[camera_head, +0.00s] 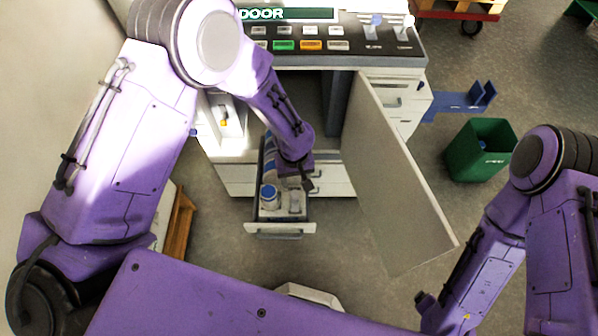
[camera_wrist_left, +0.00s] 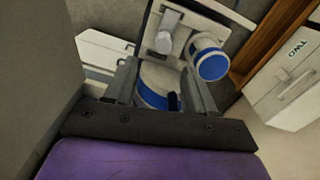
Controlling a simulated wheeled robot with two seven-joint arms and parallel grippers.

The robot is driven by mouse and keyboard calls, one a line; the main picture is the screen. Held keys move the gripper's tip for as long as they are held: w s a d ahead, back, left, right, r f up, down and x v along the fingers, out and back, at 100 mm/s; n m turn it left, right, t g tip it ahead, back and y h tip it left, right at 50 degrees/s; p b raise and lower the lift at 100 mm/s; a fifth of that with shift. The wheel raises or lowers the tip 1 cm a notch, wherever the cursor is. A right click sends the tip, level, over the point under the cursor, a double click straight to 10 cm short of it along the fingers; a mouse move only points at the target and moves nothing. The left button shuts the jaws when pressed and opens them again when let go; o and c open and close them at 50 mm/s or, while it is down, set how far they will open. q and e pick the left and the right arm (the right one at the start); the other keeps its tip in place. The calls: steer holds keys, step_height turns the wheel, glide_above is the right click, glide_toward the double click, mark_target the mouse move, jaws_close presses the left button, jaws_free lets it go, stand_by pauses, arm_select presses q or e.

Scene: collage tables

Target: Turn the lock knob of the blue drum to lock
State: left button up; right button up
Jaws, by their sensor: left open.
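A white drum with a blue band (camera_head: 268,194) stands in an open drawer (camera_head: 278,226); in the left wrist view it shows its blue-rimmed top (camera_wrist_left: 211,64). A second white drum with a blue band (camera_wrist_left: 156,84) lies between the fingers of my left gripper (camera_wrist_left: 163,92), partly hidden by the gripper. In the head view my left gripper (camera_head: 308,183) is open and reaches down into the drawer. Whether its fingers touch the second drum I cannot tell. A small grey knob-like piece (camera_wrist_left: 168,38) stands near the drawer front. My right gripper is out of view.
An open grey door panel (camera_head: 395,185) stands right of the drawer. A green bin (camera_head: 480,149) stands on the floor at right. A wooden piece (camera_head: 180,228) stands left.

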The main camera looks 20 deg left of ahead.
mark_target(295, 193)
arm_select(q)
steer(key=f, duration=0.9)
steer(key=shift+s+a+f+p, duration=0.15)
steer(key=shift+s+f+p, duration=0.1)
steer(key=shift+f+p, duration=0.05)
steer(key=shift+s+f, duration=0.1)
steer(key=shift+f, duration=0.05)
jaws_close()
